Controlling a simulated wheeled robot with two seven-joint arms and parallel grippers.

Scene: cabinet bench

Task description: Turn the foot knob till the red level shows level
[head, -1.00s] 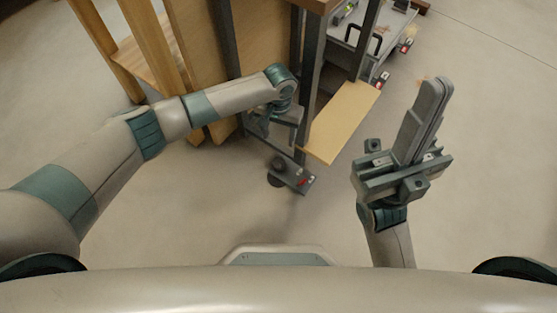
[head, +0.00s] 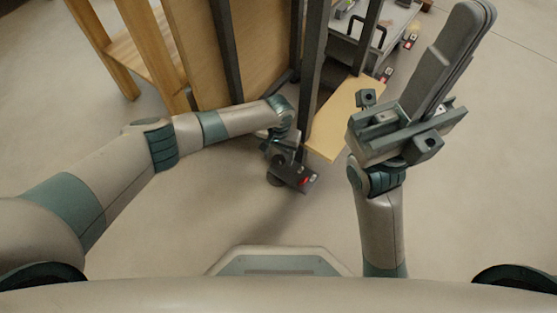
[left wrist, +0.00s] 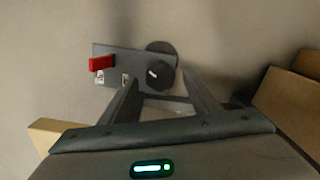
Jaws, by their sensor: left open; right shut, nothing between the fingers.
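The red level (head: 304,181) sits on a small dark grey plate (head: 312,174) low by the cabinet leg. In the left wrist view the red level (left wrist: 102,62) stands at the plate's left end; I cannot read its exact tilt. The black foot knob (left wrist: 157,74), with a white mark, is at the plate's right end, in front of a dark round foot (left wrist: 162,48). My left gripper (left wrist: 160,83) is open, its fingertips to either side of the knob in that view; contact is not clear. My right gripper (head: 474,12) is shut and empty, raised at the right.
A dark cabinet leg (head: 312,85) rises just behind the plate. A light wooden board (head: 345,120) lies right of it, and wooden legs (head: 150,45) stand left. Another unit with red pieces (head: 411,41) is at the back right. The floor in front is clear.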

